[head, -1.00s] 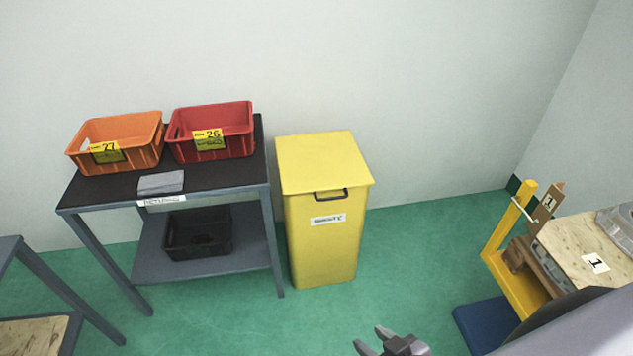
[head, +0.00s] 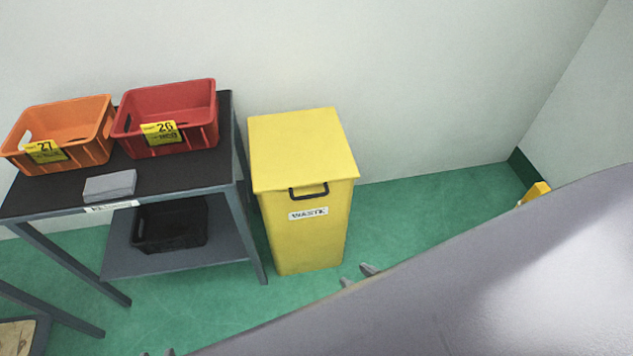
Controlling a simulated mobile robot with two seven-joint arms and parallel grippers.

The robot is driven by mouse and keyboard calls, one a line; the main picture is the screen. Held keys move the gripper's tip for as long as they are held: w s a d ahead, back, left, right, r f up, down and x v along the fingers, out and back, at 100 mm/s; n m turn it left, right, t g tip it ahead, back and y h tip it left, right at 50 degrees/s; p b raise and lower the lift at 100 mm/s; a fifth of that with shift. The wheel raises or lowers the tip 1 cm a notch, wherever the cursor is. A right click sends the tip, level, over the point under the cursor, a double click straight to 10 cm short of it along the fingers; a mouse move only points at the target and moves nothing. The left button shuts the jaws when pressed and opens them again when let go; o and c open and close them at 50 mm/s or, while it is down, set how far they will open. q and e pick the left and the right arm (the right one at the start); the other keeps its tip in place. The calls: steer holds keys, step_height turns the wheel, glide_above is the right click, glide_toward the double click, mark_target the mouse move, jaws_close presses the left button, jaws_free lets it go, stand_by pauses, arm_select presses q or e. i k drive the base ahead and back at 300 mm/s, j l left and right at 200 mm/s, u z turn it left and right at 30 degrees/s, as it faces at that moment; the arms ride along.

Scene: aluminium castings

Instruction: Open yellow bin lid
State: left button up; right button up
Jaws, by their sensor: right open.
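The yellow waste bin (head: 305,235) stands on the floor against the back wall, right of the grey table. Its flat yellow lid (head: 300,145) is closed. A dark handle (head: 309,192) is at the lid's front edge, above a white "WASTE" label. My right gripper (head: 357,275) is open and looks empty. Only its grey fingertips show past my arm, near the bin's lower right in the picture and well below the handle; the rest is hidden. Two small grey tips at the bottom edge (head: 158,353) may be my left gripper; their state is unclear.
Left of the bin, a grey table (head: 190,179) holds an orange crate (head: 88,150), a red crate (head: 196,134) and a grey block (head: 110,186). A black crate (head: 170,240) sits on its lower shelf. Green floor (head: 440,195) right of the bin is clear.

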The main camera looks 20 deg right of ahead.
mark_target(290, 152)
steer(key=i+l, duration=0.1)
steer(key=l, duration=0.35)
steer(key=i+l+u, duration=0.1)
steer(key=l, duration=0.35)
steer(key=i+l+u, duration=0.1)
steer(key=l, duration=0.35)
